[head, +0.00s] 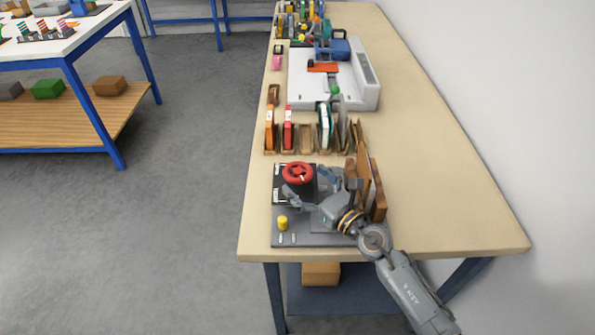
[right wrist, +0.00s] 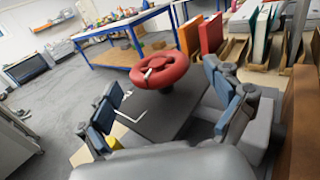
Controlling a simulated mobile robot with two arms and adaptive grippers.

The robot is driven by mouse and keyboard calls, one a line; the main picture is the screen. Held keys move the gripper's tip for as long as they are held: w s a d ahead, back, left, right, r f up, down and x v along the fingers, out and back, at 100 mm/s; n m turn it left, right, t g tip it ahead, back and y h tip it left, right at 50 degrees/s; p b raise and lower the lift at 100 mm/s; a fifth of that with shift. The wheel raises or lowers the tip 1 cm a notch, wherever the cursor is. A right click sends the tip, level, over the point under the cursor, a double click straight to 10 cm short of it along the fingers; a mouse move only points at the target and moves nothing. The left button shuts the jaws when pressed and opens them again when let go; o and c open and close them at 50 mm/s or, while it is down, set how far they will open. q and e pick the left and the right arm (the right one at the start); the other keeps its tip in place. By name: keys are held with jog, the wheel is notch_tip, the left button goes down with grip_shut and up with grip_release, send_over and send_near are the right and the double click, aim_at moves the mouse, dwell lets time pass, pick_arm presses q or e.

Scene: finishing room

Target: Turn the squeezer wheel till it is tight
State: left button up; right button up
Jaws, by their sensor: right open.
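The squeezer wheel is a red ring (head: 298,173) on top of a dark block at the near end of the bench. The wheel also shows in the right wrist view (right wrist: 159,70), beyond the fingers and above a dark plate. My right gripper (head: 310,185) is open beside the wheel, with its fingers spread. In the right wrist view the two blue-grey fingers (right wrist: 165,115) stand wide apart, with nothing between them, and the wheel is a little ahead of them. I cannot tell from the head view whether a fingertip touches the wheel. My left gripper is not in view.
The squeezer stands on a grey base (head: 290,238) with a yellow knob (head: 282,222). Brown boards (head: 378,190) stand upright close to the right of my gripper. A row of upright folders or books (head: 288,130) stands behind. The bench's right side (head: 450,205) is clear.

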aim_at(298, 173)
jog(key=shift+x, duration=1.15)
jog(key=shift+w+a, duration=0.3)
jog(key=c, duration=1.2)
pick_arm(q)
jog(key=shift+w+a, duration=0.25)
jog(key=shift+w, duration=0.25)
pick_arm(e)
jog(key=o, duration=1.2)
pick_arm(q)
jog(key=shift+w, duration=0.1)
